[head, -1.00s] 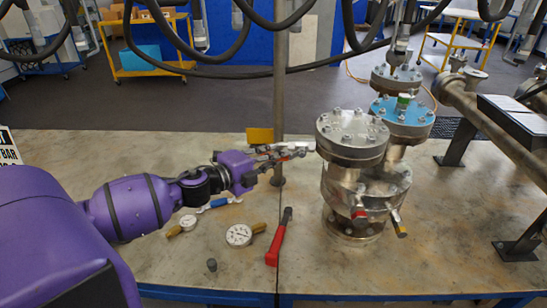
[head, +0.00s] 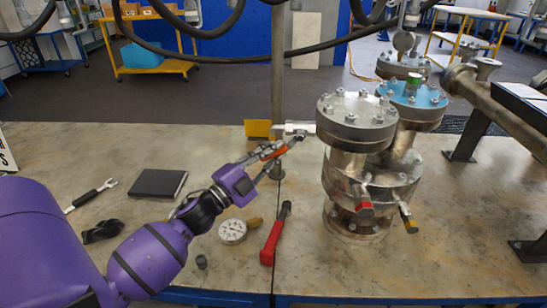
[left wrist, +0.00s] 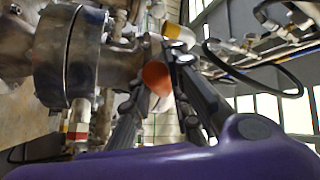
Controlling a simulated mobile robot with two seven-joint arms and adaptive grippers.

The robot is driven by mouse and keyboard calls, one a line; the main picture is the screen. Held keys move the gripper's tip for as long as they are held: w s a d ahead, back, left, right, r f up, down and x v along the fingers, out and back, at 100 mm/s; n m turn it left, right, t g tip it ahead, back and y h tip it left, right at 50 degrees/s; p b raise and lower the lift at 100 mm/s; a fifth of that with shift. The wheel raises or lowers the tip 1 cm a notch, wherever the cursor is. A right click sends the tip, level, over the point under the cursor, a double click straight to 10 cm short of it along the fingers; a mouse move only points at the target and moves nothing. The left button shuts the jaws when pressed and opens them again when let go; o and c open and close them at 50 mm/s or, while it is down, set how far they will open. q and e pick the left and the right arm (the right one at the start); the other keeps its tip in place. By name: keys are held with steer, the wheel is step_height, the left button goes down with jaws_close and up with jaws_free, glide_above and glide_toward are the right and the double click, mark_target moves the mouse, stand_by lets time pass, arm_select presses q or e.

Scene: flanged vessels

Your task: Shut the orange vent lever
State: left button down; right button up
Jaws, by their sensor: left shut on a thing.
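The orange vent lever (head: 272,151) shows between the fingers of my left gripper (head: 282,150), left of the flanged vessel's top (head: 356,121). My left gripper is shut on the lever. A pale valve body (head: 299,128) sits just beyond the fingertips, by the vessel's upper flange. In the left wrist view the rounded orange end (left wrist: 157,77) lies between the two dark fingers (left wrist: 160,100), which hide part of it. My right gripper is not in view.
A red-handled tool (head: 273,240), a gauge (head: 232,231) and a black notebook (head: 158,183) lie on the bench. Red (head: 364,208) and yellow (head: 410,225) handles stick out low on the vessel.

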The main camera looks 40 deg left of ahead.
arm_select(q)
steer(key=w+d+f+n+t+y+b, duration=0.1)
steer(key=d+f+n+t+y+b, duration=0.1)
steer(key=n+y+b, duration=0.3)
steer(key=w+d+f+n+t+y+b, duration=0.2)
steer(key=d+n+y+b, duration=0.2)
steer(key=n+y, duration=0.5)
steer(key=shift+w+n+t+b, duration=0.35)
steer(key=shift+n+b, duration=0.35)
steer(key=shift+n, duration=1.6)
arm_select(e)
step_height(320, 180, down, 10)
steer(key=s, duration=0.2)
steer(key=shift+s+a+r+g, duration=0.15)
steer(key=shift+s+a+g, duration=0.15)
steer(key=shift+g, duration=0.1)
arm_select(q)
steer(key=c, duration=1.6)
jaws_free()
steer(key=shift+s, duration=0.1)
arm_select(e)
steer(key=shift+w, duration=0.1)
